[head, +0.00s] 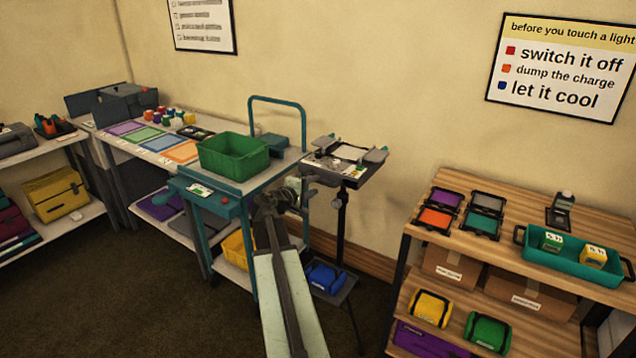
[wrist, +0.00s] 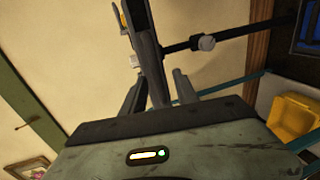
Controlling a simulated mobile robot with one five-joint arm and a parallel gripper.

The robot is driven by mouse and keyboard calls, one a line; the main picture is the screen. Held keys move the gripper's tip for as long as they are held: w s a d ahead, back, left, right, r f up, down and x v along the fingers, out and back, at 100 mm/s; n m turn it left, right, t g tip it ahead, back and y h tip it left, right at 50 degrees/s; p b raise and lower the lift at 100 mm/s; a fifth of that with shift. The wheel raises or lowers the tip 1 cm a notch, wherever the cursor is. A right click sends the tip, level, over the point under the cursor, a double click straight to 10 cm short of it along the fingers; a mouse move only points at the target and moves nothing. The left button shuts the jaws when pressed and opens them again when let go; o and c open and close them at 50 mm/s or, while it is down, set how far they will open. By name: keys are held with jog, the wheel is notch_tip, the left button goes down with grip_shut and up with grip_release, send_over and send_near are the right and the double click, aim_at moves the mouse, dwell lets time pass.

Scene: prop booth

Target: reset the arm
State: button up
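My arm reaches forward from the bottom of the head view, and my gripper (head: 292,190) is raised beside the teal cart, left of the black stand. In the wrist view, the two grey fingers of my gripper (wrist: 158,92) stand apart. I see nothing held between them. The edge of the stand's tray (wrist: 147,45) shows beyond the fingers, and I cannot tell how close it is. The wrist picture looks turned on its side, with the stand's pole (wrist: 245,33) running across it.
The teal cart (head: 215,205) carries a green bin (head: 233,155). The black stand (head: 341,225) holds a small tray (head: 330,172). A wooden shelf (head: 590,292) stands right. Dark floor (head: 150,310) is open at left front.

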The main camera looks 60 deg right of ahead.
jog(key=v, duration=0.3)
jog(key=shift+a, duration=0.25)
jog(key=w+a+r+n+t+y+p, duration=0.1)
jog(key=w+a+r+t+p, duration=0.1)
jog(key=w+a, duration=0.55)
jog(key=w+a+r+n+t+p, duration=0.1)
jog(key=w+a+n+t+p, duration=0.15)
jog(key=w+a, duration=0.5)
jog(key=w+a+f+m+y+p, duration=0.1)
jog(key=w+a+f+y+p, duration=0.15)
jog(key=a, duration=0.85)
jog(key=w+a+f+y+p, duration=0.1)
jog(key=a+f+y, duration=0.15)
jog(key=a, duration=0.75)
jog(key=s+a+f+g+y, duration=0.1)
jog(key=s+a+f+y, duration=0.1)
jog(key=a, duration=0.6)
jog(key=s+a+f+m+g+y+p, duration=0.1)
jog(key=s+a+f+g+y, duration=0.1)
jog(key=a, duration=0.7)
jog(key=s+a+f+m+g+y, duration=0.1)
jog(key=s+a+f+y, duration=0.2)
jog(key=s+a+y, duration=0.2)
jog(key=s+a, duration=0.2)
jog(key=a, duration=0.1)
jog(key=shift+a+f+y+p, duration=0.25)
jog(key=shift+y+p, duration=0.05)
